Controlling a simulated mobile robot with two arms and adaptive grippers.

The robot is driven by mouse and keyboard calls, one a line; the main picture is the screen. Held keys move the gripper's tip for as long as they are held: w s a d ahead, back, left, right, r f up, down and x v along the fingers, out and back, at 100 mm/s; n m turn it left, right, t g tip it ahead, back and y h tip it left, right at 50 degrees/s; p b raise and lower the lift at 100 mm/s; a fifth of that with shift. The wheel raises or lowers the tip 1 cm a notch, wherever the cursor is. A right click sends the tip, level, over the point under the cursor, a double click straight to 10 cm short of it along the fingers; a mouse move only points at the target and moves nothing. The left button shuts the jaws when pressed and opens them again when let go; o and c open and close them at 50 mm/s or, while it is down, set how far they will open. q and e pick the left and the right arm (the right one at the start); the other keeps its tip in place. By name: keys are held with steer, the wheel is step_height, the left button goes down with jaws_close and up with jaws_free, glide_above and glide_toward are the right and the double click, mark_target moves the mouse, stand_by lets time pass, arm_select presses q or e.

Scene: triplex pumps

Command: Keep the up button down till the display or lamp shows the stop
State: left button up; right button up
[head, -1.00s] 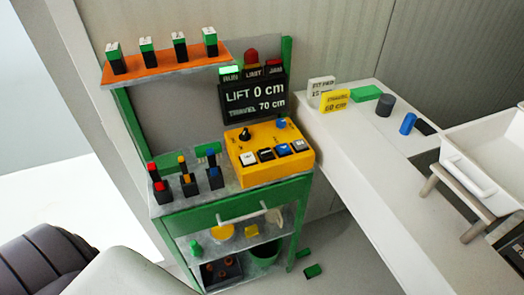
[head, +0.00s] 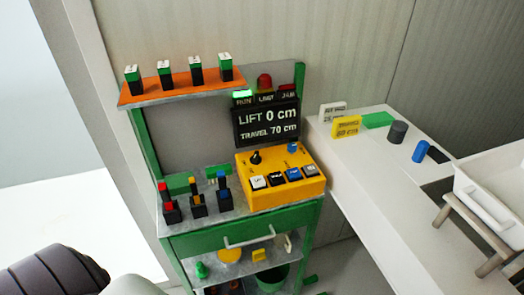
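A yellow control box (head: 268,198) stands on the green workbench. It carries a row of several push buttons: a white one (head: 258,182) at the left end, a black one, a blue one and a grey one. Their labels are too small to read surely, so I cannot tell which is the up button. The black display (head: 266,124) behind it reads "LIFT 0 cm" and "TRAVEL 70 cm". Above it the green RUN lamp (head: 242,94) is lit; the LIMIT label looks dark. A red dome lamp (head: 264,81) tops the display. Neither gripper is in view.
The green bench (head: 190,243) holds several red, yellow and blue-topped parts left of the box. An orange shelf (head: 150,94) hangs above. A white table (head: 345,170) at right carries a yellow sign (head: 346,126), cylinders and a white tray (head: 490,190).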

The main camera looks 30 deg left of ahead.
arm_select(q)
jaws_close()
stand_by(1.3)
